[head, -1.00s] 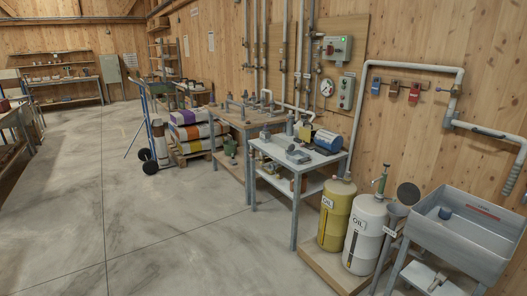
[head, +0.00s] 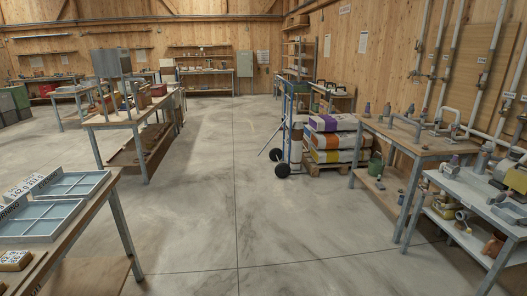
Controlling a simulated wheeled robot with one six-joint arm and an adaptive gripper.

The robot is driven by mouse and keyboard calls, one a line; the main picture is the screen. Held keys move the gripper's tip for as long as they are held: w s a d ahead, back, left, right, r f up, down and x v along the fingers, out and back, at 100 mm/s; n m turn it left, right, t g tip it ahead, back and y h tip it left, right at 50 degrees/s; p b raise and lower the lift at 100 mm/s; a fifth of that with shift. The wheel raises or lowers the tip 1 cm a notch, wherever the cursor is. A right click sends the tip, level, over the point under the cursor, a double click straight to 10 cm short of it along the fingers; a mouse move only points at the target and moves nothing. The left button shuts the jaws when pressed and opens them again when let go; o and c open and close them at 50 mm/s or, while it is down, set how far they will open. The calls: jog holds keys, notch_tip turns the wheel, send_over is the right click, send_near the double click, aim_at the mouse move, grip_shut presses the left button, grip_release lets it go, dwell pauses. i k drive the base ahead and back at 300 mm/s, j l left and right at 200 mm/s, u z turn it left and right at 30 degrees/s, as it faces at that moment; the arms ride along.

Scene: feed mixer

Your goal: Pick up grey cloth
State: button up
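I cannot make out a grey cloth in the head view. Small items stand on the wooden workbench (head: 425,146) and on the grey table (head: 470,187) at the right, but they are too small to name with certainty. My gripper is not in view, so its state does not show.
A wooden bench with blue-grey divided trays (head: 62,192) is at the near left. A longer bench (head: 130,118) stands behind it. Stacked sacks (head: 333,140) on a pallet and a blue hand truck (head: 290,135) stand right of centre. The concrete floor (head: 230,200) between is clear.

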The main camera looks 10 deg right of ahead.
aim_at(379, 186)
jog(key=i, duration=1.8)
jog(key=i+z, duration=0.2)
jog(key=i, duration=0.4)
jog(key=i+z, duration=0.15)
jog(key=i, duration=0.45)
jog(key=i+j+z, duration=0.2)
jog(key=i, duration=3.35)
jog(key=i+l+z, duration=0.1)
jog(key=i+z, duration=0.15)
jog(key=z, duration=0.2)
jog(key=i+z, duration=0.2)
jog(key=z, duration=0.25)
jog(key=i+z, duration=0.25)
jog(key=z, duration=0.15)
jog(key=i+z, duration=0.25)
jog(key=z, duration=0.15)
jog(key=i+z, duration=0.2)
jog(key=z, duration=0.15)
